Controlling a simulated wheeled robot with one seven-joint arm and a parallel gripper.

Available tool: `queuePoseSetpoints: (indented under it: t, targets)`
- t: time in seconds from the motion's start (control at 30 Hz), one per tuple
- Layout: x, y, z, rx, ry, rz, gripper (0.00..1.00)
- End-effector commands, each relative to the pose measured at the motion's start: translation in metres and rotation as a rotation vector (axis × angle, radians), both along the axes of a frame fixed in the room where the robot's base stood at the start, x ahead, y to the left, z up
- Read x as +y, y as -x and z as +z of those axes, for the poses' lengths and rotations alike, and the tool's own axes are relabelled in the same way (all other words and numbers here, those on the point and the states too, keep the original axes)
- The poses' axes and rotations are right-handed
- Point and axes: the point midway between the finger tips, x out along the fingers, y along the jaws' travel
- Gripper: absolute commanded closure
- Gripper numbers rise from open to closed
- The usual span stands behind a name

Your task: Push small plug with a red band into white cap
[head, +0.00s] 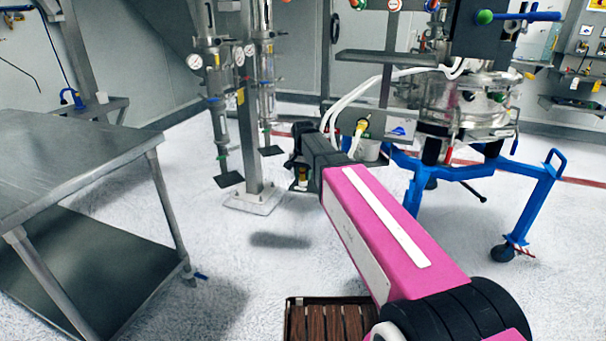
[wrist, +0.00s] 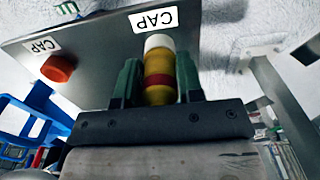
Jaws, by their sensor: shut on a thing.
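In the wrist view, my gripper (wrist: 158,82) has its two green fingers shut on a yellow plug with a red band (wrist: 157,66). A white cap (wrist: 158,42) shows at the plug's far end, beside a "CAP" label on a grey panel. The plug's end and the white cap are in line and look touching; I cannot tell whether the plug is inside it. A red cap (wrist: 57,69) sits on the same panel to the left, under another "CAP" label. In the head view, my gripper (head: 302,180) is small and the caps cannot be made out.
A steel table (head: 75,160) stands at the left. A blue wheeled frame (head: 525,205) carries a steel vessel (head: 465,105) at the right. A metal post on a pale base (head: 254,198) stands behind my gripper. Open floor lies between the table and my arm.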

Motion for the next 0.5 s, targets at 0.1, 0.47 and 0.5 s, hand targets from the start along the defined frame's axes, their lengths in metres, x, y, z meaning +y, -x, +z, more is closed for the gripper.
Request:
queuePoseSetpoints:
  t: [0.1,0.47,0.5]
  targets:
    - [0.0000,0.0000,-0.0016,0.000,0.000,0.000,1.00]
    - [0.0000,0.0000,-0.0012,0.000,0.000,0.000,0.36]
    - [0.0000,-0.0001,-0.0005,0.000,0.000,0.000,0.36]
